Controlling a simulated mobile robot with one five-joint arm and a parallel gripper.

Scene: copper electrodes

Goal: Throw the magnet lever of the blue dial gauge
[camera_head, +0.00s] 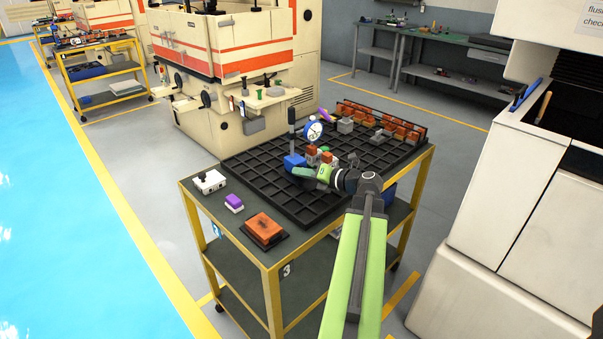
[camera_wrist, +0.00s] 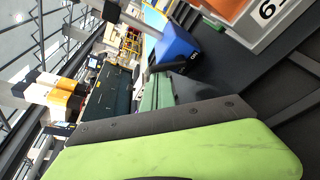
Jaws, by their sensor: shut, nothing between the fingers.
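The blue dial gauge stands on the black gridded tray in the head view, with a round white-faced dial (camera_head: 314,131), a dark upright post and a blue magnet base (camera_head: 294,160). In the wrist view the blue base (camera_wrist: 178,43) is at upper middle. A short black lever (camera_wrist: 172,66) shows along its lower edge, with small white marking beside it. My gripper (camera_head: 302,172) is shut and empty, close to the front of the base. In the wrist view its green tip (camera_wrist: 158,92) is just below the lever; I cannot tell whether they touch.
More line the back of the black tray (camera_head: 250,167). A white box (camera_head: 208,181), a purple block (camera_head: 234,201) and a copper block (camera_head: 264,228) lie along the cart's left front.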

